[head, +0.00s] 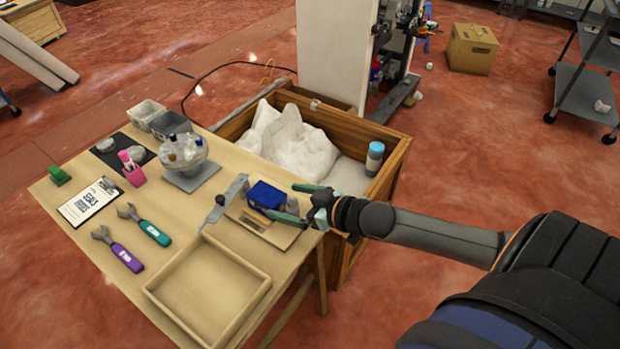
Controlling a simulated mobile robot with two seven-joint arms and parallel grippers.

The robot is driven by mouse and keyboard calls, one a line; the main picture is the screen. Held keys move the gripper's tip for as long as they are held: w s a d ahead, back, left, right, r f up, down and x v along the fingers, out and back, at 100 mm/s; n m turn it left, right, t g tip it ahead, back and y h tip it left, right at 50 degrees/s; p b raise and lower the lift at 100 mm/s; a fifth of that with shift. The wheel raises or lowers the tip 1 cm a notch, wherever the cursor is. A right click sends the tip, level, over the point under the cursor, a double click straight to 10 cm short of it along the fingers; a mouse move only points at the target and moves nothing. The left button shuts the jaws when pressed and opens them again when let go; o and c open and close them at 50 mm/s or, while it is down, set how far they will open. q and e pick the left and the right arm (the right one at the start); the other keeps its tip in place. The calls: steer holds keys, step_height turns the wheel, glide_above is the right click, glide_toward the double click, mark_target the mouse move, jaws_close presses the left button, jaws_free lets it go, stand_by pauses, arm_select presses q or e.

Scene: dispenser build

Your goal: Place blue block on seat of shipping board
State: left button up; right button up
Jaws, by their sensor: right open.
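A blue block (265,195) sits on the shipping board (286,238), a light wooden board at the right end of the table. The block is toward the board's far side; I cannot tell whether it is fully down on a seat. My right gripper (282,201) is open, with green fingers. Its fingertips are at the right side of the block, one on the far side and one on the near side. I cannot tell whether they touch it. My left gripper is not in view.
An empty wooden tray (207,290) lies at the table's near edge. A grey metal bracket (228,195) stands left of the board. A wooden crate (385,178) stands behind the table.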

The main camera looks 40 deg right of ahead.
steer(key=p+v, duration=0.1)
steer(key=v, duration=0.4)
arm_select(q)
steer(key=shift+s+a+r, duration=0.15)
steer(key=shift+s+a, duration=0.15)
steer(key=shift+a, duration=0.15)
arm_select(e)
steer(key=shift+s+d+r, duration=0.15)
steer(key=shift+s+r, duration=0.05)
steer(key=shift+s, duration=0.2)
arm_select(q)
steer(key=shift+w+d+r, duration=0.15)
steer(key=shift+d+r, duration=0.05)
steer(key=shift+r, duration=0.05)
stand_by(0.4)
